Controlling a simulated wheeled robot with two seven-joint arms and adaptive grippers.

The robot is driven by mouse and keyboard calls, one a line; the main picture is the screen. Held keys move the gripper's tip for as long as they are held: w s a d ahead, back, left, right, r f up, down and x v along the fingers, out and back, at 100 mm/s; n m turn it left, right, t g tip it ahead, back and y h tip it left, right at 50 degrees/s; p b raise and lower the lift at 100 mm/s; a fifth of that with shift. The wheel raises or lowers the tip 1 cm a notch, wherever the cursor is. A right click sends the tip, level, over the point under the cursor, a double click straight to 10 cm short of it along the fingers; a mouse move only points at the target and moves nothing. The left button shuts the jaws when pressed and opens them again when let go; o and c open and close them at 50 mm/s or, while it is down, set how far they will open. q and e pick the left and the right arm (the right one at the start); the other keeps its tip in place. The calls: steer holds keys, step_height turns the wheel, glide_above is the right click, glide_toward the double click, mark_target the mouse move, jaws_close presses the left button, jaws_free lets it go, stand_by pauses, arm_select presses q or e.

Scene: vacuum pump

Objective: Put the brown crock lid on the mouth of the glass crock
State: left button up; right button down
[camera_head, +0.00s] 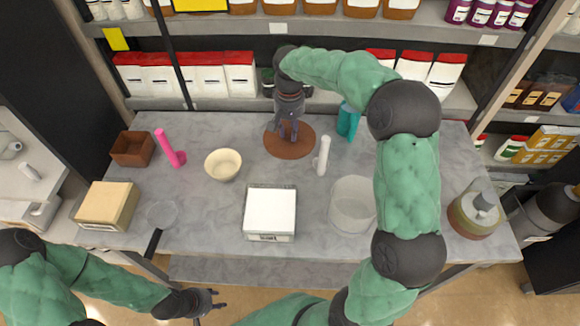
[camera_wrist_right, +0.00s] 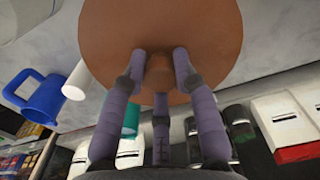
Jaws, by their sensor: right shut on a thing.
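The brown crock lid (camera_head: 288,148) is a flat round disc near the back middle of the table. My right gripper (camera_head: 288,130) is over it with its fingers pointing down, shut on the lid's knob; the knob also shows between the fingers in the wrist view (camera_wrist_right: 158,70). I cannot tell whether the lid touches the table. The glass crock (camera_head: 350,205) is a clear, upright, open cylinder to the front right of the lid, partly behind my right arm. My left gripper (camera_head: 216,299) is empty and appears open, low at the table's front edge.
A white bottle (camera_head: 323,156) stands between lid and crock. A teal object (camera_head: 347,121) is behind it. A white box (camera_head: 269,213), cream bowl (camera_head: 223,165) and pink object (camera_head: 168,148) stand left of the crock. Shelves line the back.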

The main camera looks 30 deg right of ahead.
step_height(320, 180, down, 18)
steer(key=shift+r+b, duration=0.25)
steer(key=shift+b, duration=0.95)
steer(key=shift+f, duration=0.15)
steer(key=c, duration=1)
jaws_free()
steer(key=shift+o, duration=0.2)
